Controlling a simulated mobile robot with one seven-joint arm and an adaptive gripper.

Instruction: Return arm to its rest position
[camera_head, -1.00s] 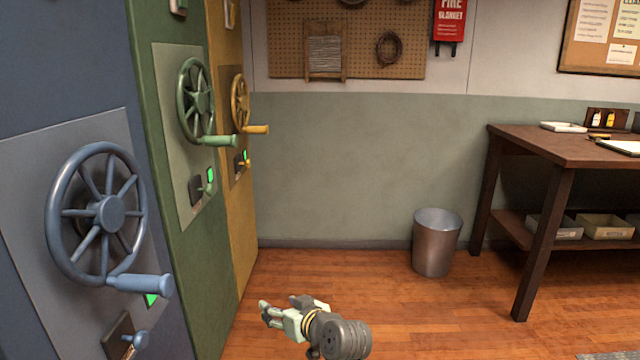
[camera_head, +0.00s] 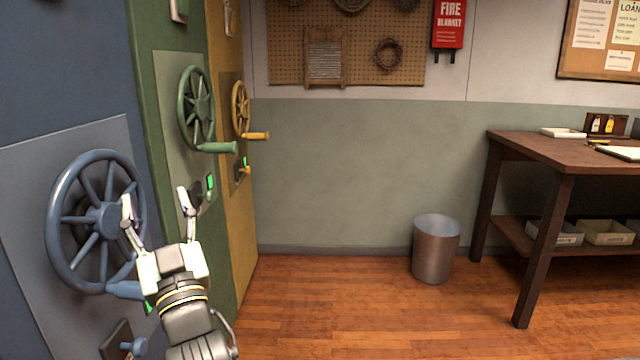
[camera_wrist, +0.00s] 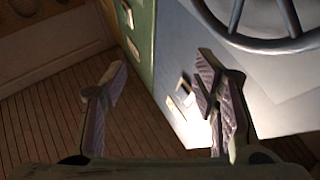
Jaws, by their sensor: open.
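My gripper (camera_head: 160,212) is open and empty in the head view, raised at the lower left with its fingers pointing up and away. It stands in front of the blue and green cabinets and overlaps the handle of the blue handwheel (camera_head: 58,235). I cannot tell whether it touches that handle. In the wrist view, my two fingers (camera_wrist: 158,85) are spread apart with nothing between them. The blue handwheel (camera_wrist: 275,44) shows at the upper right there.
A green handwheel (camera_head: 187,118) and a yellow handwheel (camera_head: 236,105) project from the cabinets on the left. A metal bin (camera_head: 436,252) stands by the back wall. A wooden table (camera_head: 545,150) is at the right. The middle floor (camera_head: 330,310) is clear.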

